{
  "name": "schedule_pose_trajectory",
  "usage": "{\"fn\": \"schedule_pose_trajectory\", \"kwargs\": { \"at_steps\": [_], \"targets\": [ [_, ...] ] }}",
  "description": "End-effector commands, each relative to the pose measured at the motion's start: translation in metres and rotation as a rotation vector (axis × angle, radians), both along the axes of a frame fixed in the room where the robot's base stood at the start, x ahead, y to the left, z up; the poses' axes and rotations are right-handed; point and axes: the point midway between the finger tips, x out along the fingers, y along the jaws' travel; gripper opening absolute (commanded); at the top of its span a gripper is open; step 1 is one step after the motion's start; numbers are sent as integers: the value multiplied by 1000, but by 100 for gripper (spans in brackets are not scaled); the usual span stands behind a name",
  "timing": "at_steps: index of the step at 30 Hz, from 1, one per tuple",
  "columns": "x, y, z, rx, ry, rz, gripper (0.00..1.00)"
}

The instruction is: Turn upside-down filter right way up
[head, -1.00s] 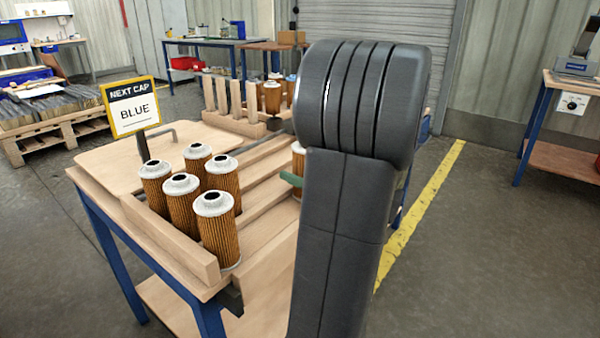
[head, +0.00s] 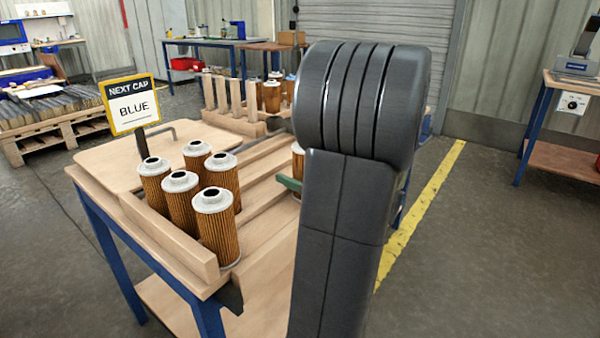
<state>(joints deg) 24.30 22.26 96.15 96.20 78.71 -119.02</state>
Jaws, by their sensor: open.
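Several filter cartridges with amber pleated sides, such as the front one (head: 215,230), stand upright in a group on the wooden bench (head: 270,235). Each of these shows a pale end cap with a dark hole on top. Another filter (head: 298,160) stands farther right, mostly hidden behind my arm. A green finger of my gripper (head: 288,184) sticks out left of my arm, close to that filter in the picture; I cannot tell if they touch. The rest of my open gripper is hidden. I cannot tell which filter is upside down.
A sign (head: 131,104) reading "NEXT CAP BLUE" stands at the bench's left. A wooden rack with upright posts (head: 222,96) and more filters (head: 272,97) are at the back. Wooden rails run across the bench. Bare board lies around the sign.

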Motion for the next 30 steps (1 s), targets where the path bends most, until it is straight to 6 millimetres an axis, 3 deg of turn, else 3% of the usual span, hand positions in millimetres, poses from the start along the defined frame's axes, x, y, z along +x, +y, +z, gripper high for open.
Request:
{"fn": "schedule_pose_trajectory", "kwargs": {
  "at_steps": [5, 21, 30],
  "targets": [
    [-8, -12, 0, -1, 1, -3, 81],
    [-68, -91, 1, 1, -1, -4, 81],
    [-83, -109, 0, 0, 0, -1, 81]
  ]
}}
